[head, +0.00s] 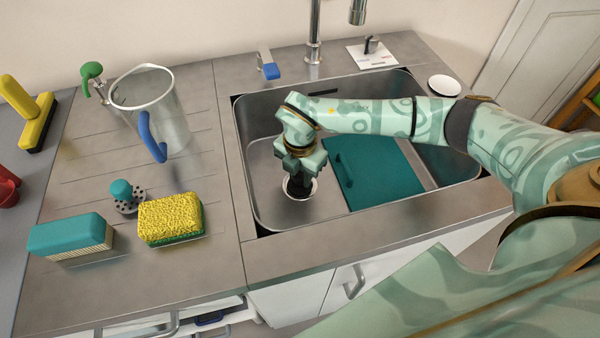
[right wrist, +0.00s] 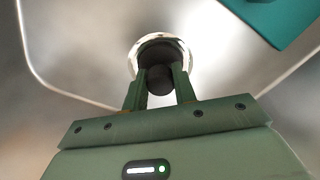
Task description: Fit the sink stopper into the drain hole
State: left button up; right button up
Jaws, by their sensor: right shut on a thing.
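The dark sink stopper (right wrist: 158,76) is between the fingertips of my right gripper (right wrist: 160,88) in the right wrist view. My right gripper (head: 300,186) is shut on it and points down into the sink basin. The shiny drain ring (right wrist: 186,50) surrounds the stopper's dark wide part in the right wrist view. In the head view the drain ring (head: 287,187) shows around the fingertips, which hide the stopper. I cannot tell whether the stopper is seated in the hole or just above it. My left gripper is not in view.
A teal board (head: 372,175) lies in the sink, right of the drain. The basin's walls (head: 256,120) surround my gripper. A jug (head: 165,110), a yellow sponge (head: 170,217), a teal-topped brush (head: 68,236) and a teal-knobbed strainer (head: 121,190) stand on the drainboard. The faucet (head: 315,35) rises behind.

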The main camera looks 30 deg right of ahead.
aim_at(300, 173)
jog(key=o, duration=1)
jog(key=shift+f, duration=0.1)
jog(key=shift+c, duration=0.2)
notch_tip(300, 173, up, 12)
jog(key=p, duration=0.4)
